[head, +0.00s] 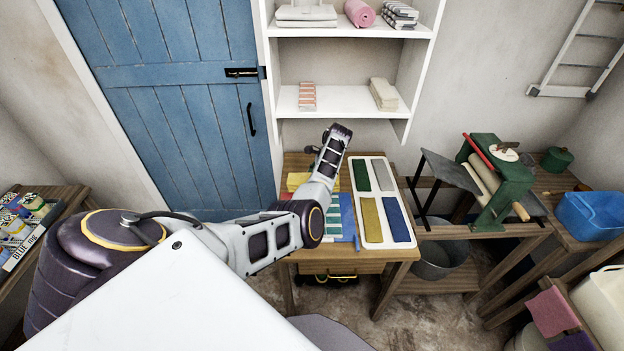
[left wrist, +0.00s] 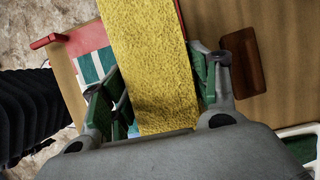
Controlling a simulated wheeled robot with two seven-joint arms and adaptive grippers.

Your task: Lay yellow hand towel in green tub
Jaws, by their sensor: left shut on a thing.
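The yellow hand towel (left wrist: 150,60) is a long, rough-textured strip that runs between the fingers of my left gripper (left wrist: 158,95). The green-padded fingers stand on both sides of it, and the gripper is shut on it. In the head view a yellow patch (head: 297,181) shows beside my left forearm on the small wooden table; the gripper itself is mostly hidden behind the arm. I cannot tell whether the towel is clear of the table. A small dark green round container (head: 557,160) stands on the bench at the far right; I cannot tell whether it is the green tub. My right gripper is out of view.
A white tray (head: 383,162) with green, grey, yellow and blue pieces lies on the table's right. A striped green-and-white cloth (head: 334,222) lies beside it. A green mangle (head: 505,185), a blue tub (head: 590,215) and a grey tub (head: 440,262) stand to the right.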

